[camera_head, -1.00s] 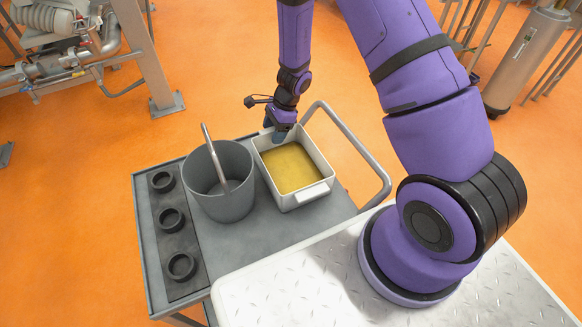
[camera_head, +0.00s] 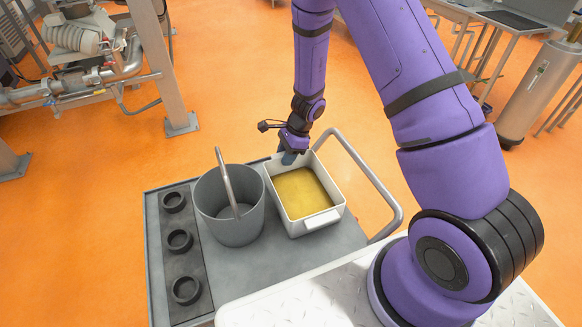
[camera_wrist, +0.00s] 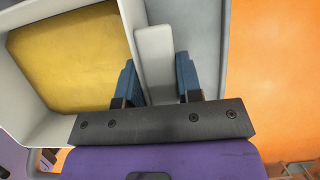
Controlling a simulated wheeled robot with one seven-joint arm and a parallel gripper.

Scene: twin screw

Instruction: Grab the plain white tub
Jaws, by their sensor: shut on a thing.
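The white tub (camera_head: 334,187) stands on the grey cart top, beside the grey bucket. It is rectangular, with yellow contents inside and a flat handle on its near side. My gripper (camera_head: 288,157) is at the tub's far end in the head view. In the wrist view, my gripper (camera_wrist: 158,82) has one blue finger on each side of the tub's white handle (camera_wrist: 155,55), shut on it. The tub's white wall (camera_wrist: 128,25) and yellow contents lie to the left of the fingers. The fingertips are partly hidden in the head view.
The grey bucket (camera_head: 215,215) with an upright metal handle stands close to the tub's left. Several black rings (camera_head: 180,241) sit on a dark strip at the cart's left edge. A grey rail (camera_head: 372,178) rises along the tub's right. Bare cart top (camera_head: 270,252) lies in front.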

